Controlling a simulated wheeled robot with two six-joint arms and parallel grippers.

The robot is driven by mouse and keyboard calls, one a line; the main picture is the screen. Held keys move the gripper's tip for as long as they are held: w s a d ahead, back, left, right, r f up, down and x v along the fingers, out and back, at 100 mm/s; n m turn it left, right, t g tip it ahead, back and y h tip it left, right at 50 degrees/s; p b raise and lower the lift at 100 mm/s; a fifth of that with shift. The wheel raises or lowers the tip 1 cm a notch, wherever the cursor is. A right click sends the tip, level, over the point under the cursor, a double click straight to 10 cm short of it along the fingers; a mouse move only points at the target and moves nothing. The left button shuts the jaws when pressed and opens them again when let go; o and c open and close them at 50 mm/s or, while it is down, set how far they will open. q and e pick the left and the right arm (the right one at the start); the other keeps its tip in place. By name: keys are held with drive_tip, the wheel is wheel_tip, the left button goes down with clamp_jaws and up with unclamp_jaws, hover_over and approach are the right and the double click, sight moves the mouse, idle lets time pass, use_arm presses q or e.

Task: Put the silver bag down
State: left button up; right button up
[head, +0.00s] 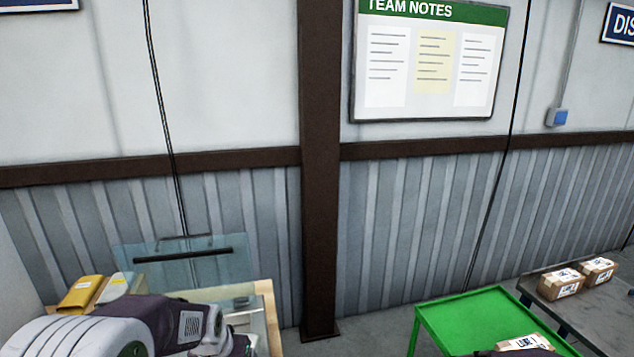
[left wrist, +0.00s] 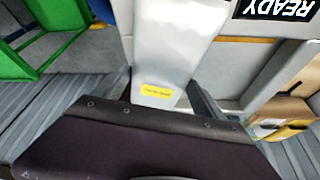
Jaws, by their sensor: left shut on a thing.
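The silver bag (left wrist: 175,45) is a pale grey, smooth packet with a small yellow label in the left wrist view. My left gripper (left wrist: 160,88) is shut on it, one dark finger at each side of its labelled end. In the head view my left arm reaches in from the lower left, and its gripper is cut off at the bottom edge. I cannot make out the bag there. I cannot tell from the left wrist view whether the bag touches anything beneath it. My right gripper does not show.
In the head view a wood-edged bench (head: 268,310) with a clear raised panel (head: 190,265) stands at lower left, with yellow packets (head: 82,292) beside my arm. A green table (head: 470,310) at lower right bears a carton (head: 525,343). Cartons (head: 562,283) lie on a grey table behind.

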use_arm(q)
drive_tip(key=s, duration=0.1)
drive_tip(key=s+f, duration=0.1)
drive_tip(key=s, duration=0.1)
drive_tip(key=s+f, duration=0.1)
drive_tip(key=shift+s+d+f, duration=0.1)
drive_tip(key=shift+s+d, duration=0.25)
drive_tip(key=shift+s+f, duration=0.3)
drive_tip(key=shift+w+r, duration=0.1)
drive_tip(key=shift+w, duration=0.15)
drive_tip(key=shift+a, duration=0.1)
